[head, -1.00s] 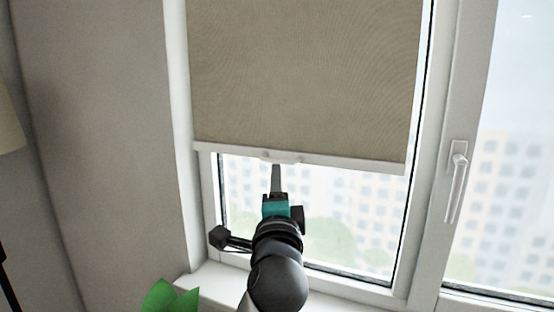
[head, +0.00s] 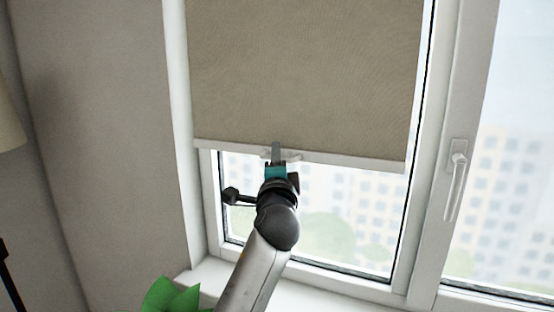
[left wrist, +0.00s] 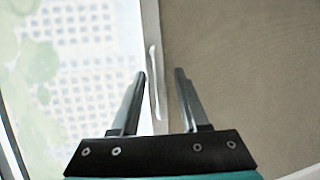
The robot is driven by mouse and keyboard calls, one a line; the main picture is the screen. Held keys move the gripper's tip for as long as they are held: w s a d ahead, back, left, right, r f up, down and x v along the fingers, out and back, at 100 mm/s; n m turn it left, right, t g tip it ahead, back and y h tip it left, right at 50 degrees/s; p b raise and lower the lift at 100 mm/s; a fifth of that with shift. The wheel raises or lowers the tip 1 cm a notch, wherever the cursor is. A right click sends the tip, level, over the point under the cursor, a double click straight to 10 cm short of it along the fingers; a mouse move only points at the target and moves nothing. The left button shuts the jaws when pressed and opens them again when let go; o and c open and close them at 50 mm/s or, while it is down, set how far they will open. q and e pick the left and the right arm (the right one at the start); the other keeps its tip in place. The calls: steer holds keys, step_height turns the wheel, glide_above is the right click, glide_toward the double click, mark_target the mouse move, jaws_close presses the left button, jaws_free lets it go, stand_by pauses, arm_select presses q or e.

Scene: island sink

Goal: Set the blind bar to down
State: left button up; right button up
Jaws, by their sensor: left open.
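The blind (head: 300,75) is a beige fabric sheet that covers the upper part of the left window pane. Its white bottom bar (head: 350,163) runs across the pane with a small handle (head: 293,156) near the middle. In the left wrist view the bar's handle (left wrist: 155,75) shows as a pale strip between and beyond the fingertips. My left gripper (head: 276,148) is at the handle in the head view. In the left wrist view the left gripper (left wrist: 160,74) is open, with one finger on each side of the bar's line. Contact cannot be told. My right gripper is not in view.
A window handle (head: 456,180) is on the frame to the right. A green plant (head: 170,297) stands low by the window sill (head: 212,276). A lampshade (head: 8,115) is at the left edge. Glass below the bar is clear except for my arm.

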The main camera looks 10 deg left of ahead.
arm_select(q)
jaws_close()
stand_by(1.4)
